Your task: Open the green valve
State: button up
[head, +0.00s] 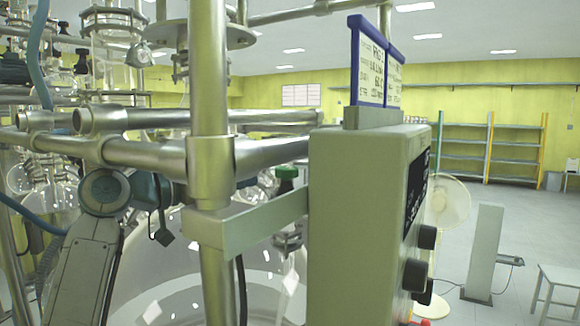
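The green valve (287,173) shows as a small green cap near the middle of the head view. It sits behind the steel frame, just left of the grey-green control box. The flat bracket running from the post to the box hides what is directly below it. I cannot tell from here whether the valve is open or shut. A grey jointed link with a round hub stands at the lower left, well left of the valve; it may be part of my arm. I cannot make out any gripper fingers.
The control box (356,230), with black knobs and a blue-framed sign (375,62), blocks the middle. A steel post (209,90) and horizontal pipes cross in front of the glass vessel (165,290). A fan (447,205) and stool (557,290) stand right on open floor.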

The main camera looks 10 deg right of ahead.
aim_at(277, 171)
jog(key=p+x, duration=0.3)
jog(key=x, duration=1)
jog(key=shift+s, duration=0.1)
jog(key=shift+c, duration=0.4)
jog(key=c, duration=0.9)
